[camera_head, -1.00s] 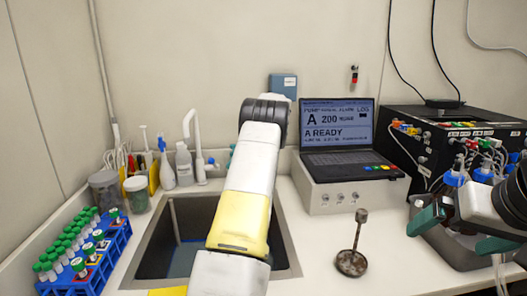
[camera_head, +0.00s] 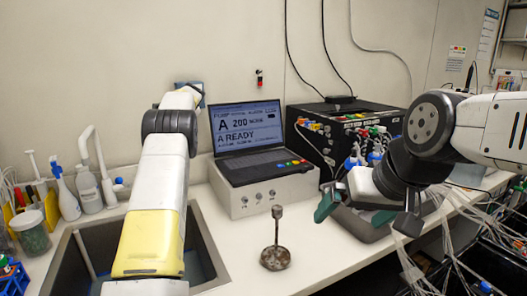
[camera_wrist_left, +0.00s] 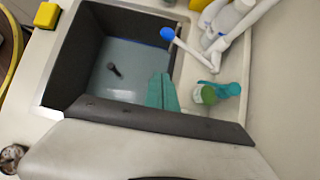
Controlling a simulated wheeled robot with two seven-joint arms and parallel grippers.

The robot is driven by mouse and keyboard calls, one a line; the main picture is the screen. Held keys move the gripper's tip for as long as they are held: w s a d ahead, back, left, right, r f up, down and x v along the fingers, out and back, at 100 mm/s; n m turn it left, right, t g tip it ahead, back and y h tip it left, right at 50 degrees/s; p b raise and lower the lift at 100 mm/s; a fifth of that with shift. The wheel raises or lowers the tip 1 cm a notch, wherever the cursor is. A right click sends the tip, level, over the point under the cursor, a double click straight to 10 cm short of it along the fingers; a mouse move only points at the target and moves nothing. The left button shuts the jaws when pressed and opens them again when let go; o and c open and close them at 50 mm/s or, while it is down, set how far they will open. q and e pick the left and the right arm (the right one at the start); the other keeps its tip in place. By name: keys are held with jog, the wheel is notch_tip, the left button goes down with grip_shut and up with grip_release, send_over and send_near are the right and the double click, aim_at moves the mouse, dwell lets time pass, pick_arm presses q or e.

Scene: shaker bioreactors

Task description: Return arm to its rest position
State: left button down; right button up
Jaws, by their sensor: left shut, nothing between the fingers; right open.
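My left arm (camera_head: 155,220), white with a yellow band, reaches up from the bottom of the head view, across the sink's right part. Its far end is near the back wall, and its fingers are hidden there. In the left wrist view my left gripper (camera_wrist_left: 162,92) shows teal fingers pressed together and empty, above the sink's edge. My right arm (camera_head: 485,128) comes in from the right. My right gripper (camera_head: 355,210), black with teal fingers, is open over the grey tub (camera_head: 362,228) in front of the black box. I see nothing held in it.
The sink (camera_head: 210,250) is at the lower left, with bottles and a faucet (camera_head: 100,160) behind it. A laptop (camera_head: 245,135) stands on a white unit. A metal stand (camera_head: 275,252) is on the clear bench. Tubes and cables (camera_head: 440,210) crowd the right side.

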pick_arm(q)
jog(key=s+d+r+n+t+h, duration=0.55)
jog(key=s+d+r, duration=0.45)
jog(key=s+d, duration=0.3)
jog(key=s+d+f+n+t+h, duration=0.1)
jog(key=s+d+f+n+t, duration=0.1)
jog(key=s+d, duration=0.5)
jog(key=s+d+f+n+t+h, duration=0.2)
jog(key=s+d, duration=0.4)
jog(key=s, duration=0.8)
notch_tip(320, 180, down, 2)
jog(key=shift+d+f+n+t, duration=0.15)
jog(key=shift+d+n+t, duration=0.3)
jog(key=shift+n, duration=0.5)
